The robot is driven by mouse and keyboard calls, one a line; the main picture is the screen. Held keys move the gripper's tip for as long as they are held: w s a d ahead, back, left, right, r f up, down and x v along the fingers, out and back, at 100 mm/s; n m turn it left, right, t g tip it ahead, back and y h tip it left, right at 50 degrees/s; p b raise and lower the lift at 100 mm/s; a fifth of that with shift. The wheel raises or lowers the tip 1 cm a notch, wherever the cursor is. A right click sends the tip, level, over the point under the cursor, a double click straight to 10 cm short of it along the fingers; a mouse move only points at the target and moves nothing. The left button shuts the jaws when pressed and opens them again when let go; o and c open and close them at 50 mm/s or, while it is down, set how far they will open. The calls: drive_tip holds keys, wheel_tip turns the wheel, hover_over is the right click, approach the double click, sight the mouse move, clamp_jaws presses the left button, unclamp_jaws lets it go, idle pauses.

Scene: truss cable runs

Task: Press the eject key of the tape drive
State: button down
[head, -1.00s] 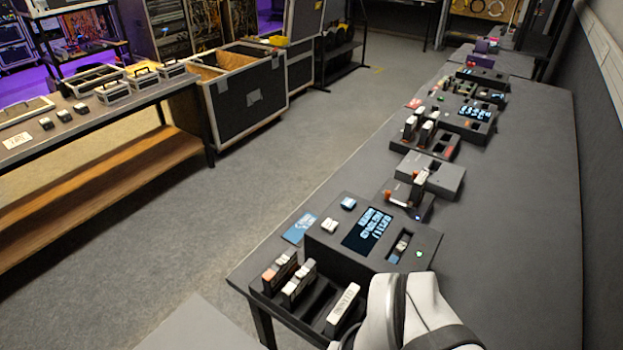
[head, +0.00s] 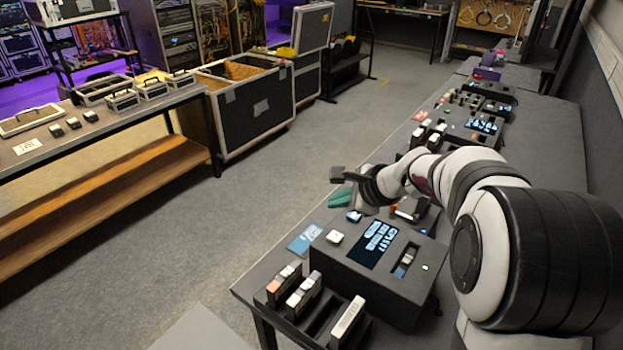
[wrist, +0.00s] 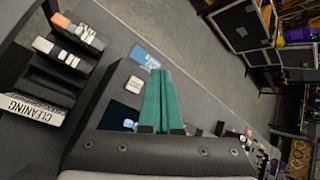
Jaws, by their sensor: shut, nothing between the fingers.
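The tape drive (head: 340,262) is a dark grey box near the front of the table. Its top carries a lit screen (head: 377,242), a white key (head: 334,237), a blue key (head: 354,216) and a slot (head: 405,262) holding a cartridge. I cannot read which key is the eject key. My gripper (head: 342,199) has teal fingers, shut and empty, above the drive's far left edge, close to the blue key. In the wrist view the fingers (wrist: 157,98) hide part of the drive; the white key (wrist: 138,83) shows beside them. I cannot see any contact.
A cartridge rack (head: 322,325) stands in front of the drive; it also shows in the wrist view (wrist: 48,80). A blue card (head: 305,239) lies at the table's left edge. Several other devices stand farther back along the table (head: 540,130).

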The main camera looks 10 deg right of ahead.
sight(340, 239)
drive_tip(key=shift+w+d+f+m+t, duration=0.15)
drive_tip(key=shift+w+d+m, duration=0.15)
drive_tip(key=shift+w+d, duration=0.15)
drive_tip(key=shift+w+d+f+m+t, duration=0.1)
drive_tip(key=shift+w+d+m+t, duration=0.05)
drive_tip(key=shift+w+d+m, duration=0.25)
drive_tip(key=shift+f, duration=4.4)
drive_tip(key=shift+f, duration=0.4)
